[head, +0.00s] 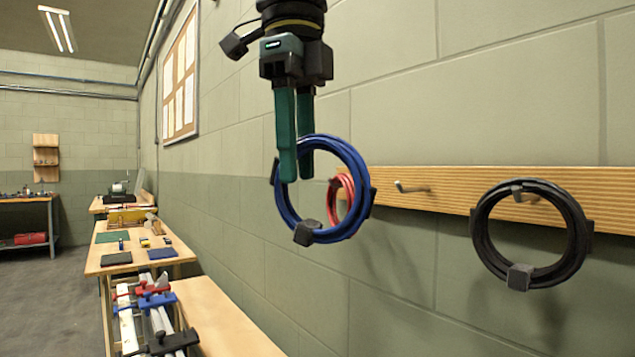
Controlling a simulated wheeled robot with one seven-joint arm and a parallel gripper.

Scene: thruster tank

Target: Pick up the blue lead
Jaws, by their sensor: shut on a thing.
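The blue lead (357,200) is a coiled ring with dark ties, hanging upright from my gripper (296,172). The green fingers point down and are shut on the upper left part of the coil. The lead is in front of the wooden hook rail on the wall. It overlaps the rail's left end in the picture, and no hook shows under it.
A red lead (342,199) shows behind the blue coil, partly hidden by it. A bare hook (412,188) sticks out of the wooden rail (448,192). A black lead (480,234) hangs on a hook at right. Workbenches (215,318) with tools stand lower left.

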